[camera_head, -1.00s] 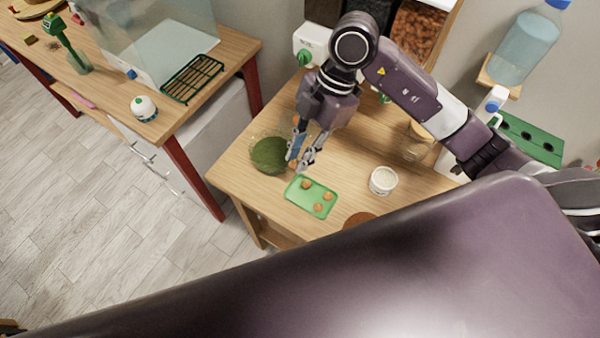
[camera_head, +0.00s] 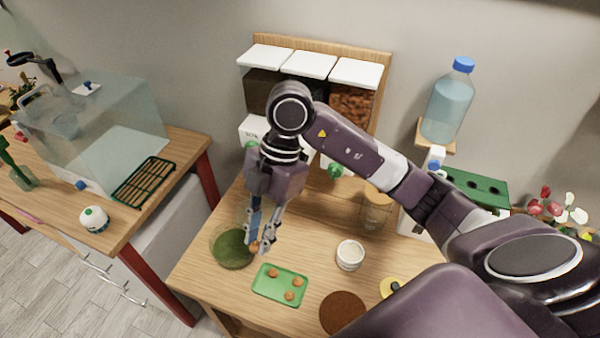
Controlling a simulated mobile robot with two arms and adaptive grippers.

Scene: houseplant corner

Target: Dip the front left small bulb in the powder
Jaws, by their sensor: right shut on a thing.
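My right gripper (camera_head: 261,247) points down above the wooden table, between the green bowl and the tray. It is shut on a small orange-brown bulb (camera_head: 254,246), which shows only partly at the fingertips. A green tray (camera_head: 266,290) below it holds three small bulbs: one back left (camera_head: 273,272), one at the right (camera_head: 297,282) and one front right (camera_head: 289,295). The tray's front left spot is bare. A small white pot (camera_head: 350,262) with white powder (camera_head: 350,249) stands to the right of the tray. My left gripper is out of view.
A clear bowl of green stuff (camera_head: 232,250) stands left of the tray. A brown disc (camera_head: 343,313) lies at the front, beside a yellow item (camera_head: 390,287). A clear jar (camera_head: 376,210) stands behind the pot. The table between tray and pot is clear.

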